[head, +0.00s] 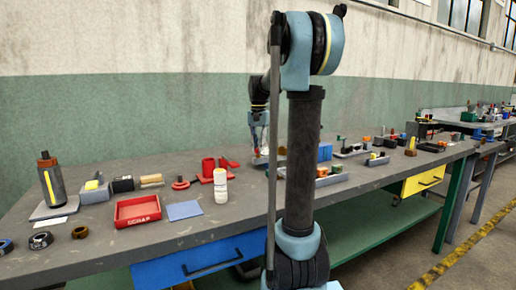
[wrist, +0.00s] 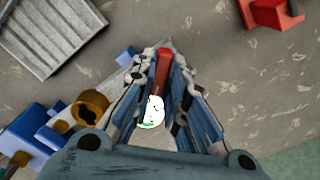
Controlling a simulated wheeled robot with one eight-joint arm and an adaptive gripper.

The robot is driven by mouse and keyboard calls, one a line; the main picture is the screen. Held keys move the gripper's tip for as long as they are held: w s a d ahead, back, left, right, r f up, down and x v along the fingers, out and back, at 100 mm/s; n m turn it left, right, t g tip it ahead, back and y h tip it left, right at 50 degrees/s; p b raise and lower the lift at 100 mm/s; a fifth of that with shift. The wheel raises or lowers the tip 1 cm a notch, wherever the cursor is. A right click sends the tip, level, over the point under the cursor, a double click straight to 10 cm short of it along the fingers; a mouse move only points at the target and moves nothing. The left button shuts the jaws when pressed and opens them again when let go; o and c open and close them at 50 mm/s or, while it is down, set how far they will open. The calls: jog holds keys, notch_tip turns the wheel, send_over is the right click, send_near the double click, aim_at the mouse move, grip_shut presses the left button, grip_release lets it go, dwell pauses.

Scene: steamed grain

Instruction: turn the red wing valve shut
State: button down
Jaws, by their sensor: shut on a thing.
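The red wing valve (wrist: 163,66) shows in the wrist view as a narrow red bar between my fingers. My gripper (wrist: 159,84) points down at it, with a finger on each side, and is shut on the red wing. A white round part with a green edge (wrist: 153,112) shows between the fingers, nearer the palm. The valve's body is mostly hidden by my fingers. In the head view my gripper (head: 260,148) is low over the bench, behind my arm, and the valve is hard to make out there.
Close by in the wrist view are a brass ring on a blue fitting (wrist: 88,106), a grey ribbed tray (wrist: 50,32) and a red block (wrist: 272,12). In the head view a white bottle (head: 220,186) and a red scrap tray (head: 138,210) stand left on the grey bench.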

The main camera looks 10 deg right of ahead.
jog(key=n, duration=0.4)
jog(key=shift+w+n, duration=0.1)
jog(key=shift+n, duration=0.2)
jog(key=n, duration=0.4)
jog(key=shift+n, duration=0.3)
jog(key=c, duration=1.6)
grip_release()
notch_tip(320, 180, up, 12)
jog(key=shift+f, duration=0.1)
